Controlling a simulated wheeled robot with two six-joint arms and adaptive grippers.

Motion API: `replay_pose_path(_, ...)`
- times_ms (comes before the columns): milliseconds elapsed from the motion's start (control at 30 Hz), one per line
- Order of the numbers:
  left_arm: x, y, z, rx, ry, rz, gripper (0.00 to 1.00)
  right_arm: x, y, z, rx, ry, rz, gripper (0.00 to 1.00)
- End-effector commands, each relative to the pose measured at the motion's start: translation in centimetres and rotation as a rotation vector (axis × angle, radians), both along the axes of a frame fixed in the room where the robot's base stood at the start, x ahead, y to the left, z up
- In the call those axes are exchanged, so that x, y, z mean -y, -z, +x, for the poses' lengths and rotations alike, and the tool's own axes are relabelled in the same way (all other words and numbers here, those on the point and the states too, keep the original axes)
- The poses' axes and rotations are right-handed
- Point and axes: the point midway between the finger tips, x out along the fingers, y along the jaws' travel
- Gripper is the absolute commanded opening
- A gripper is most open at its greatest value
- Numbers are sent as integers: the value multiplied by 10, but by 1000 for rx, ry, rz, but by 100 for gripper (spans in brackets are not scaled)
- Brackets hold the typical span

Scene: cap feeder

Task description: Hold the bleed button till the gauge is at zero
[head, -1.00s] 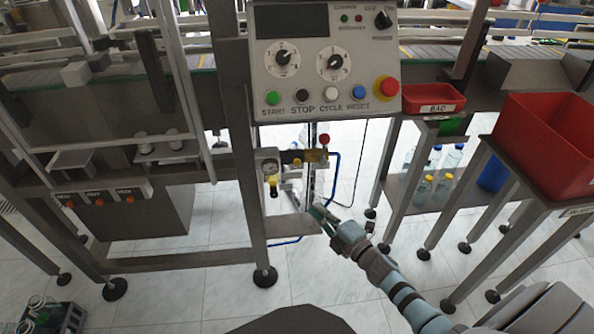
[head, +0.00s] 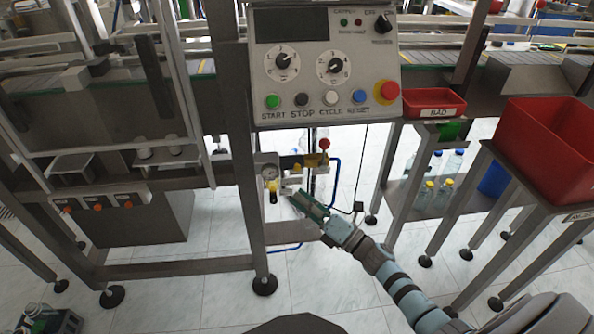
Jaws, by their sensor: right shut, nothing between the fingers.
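The round white gauge (head: 269,173) sits on the air unit at the frame post under the control panel. Its needle is too small to read. A yellow-bottomed filter part (head: 272,188) hangs below it. To the right is a brass-yellow valve body (head: 313,160) with a red knob (head: 324,144) on top. I cannot tell for sure which part is the bleed button. My right gripper (head: 296,198) is shut and empty, just below and right of the gauge, below the valve body. I cannot tell whether it touches anything. My left gripper is out of view.
The control panel (head: 325,107) with dials and coloured buttons overhangs the air unit. Blue hoses (head: 335,180) run behind my right gripper. A steel frame post (head: 248,190) stands at the left, and a red BAD bin (head: 435,103) at the right.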

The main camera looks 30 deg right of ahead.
Motion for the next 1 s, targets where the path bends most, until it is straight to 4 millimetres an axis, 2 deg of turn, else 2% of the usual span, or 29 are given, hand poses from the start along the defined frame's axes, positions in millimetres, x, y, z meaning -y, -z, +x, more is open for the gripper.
replay_pose_path(200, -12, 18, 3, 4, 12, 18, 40, 12, 4, 31, 1, 2, 1, 0)
replay_pose_path(400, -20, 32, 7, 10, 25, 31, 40, 19, 3, 52, 0, 1, 0, 0)
replay_pose_path(600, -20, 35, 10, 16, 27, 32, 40, 21, 1, 60, -1, 1, 1, 0)
replay_pose_path(1000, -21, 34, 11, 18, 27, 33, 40, 21, 0, 60, -1, 0, 1, 0)
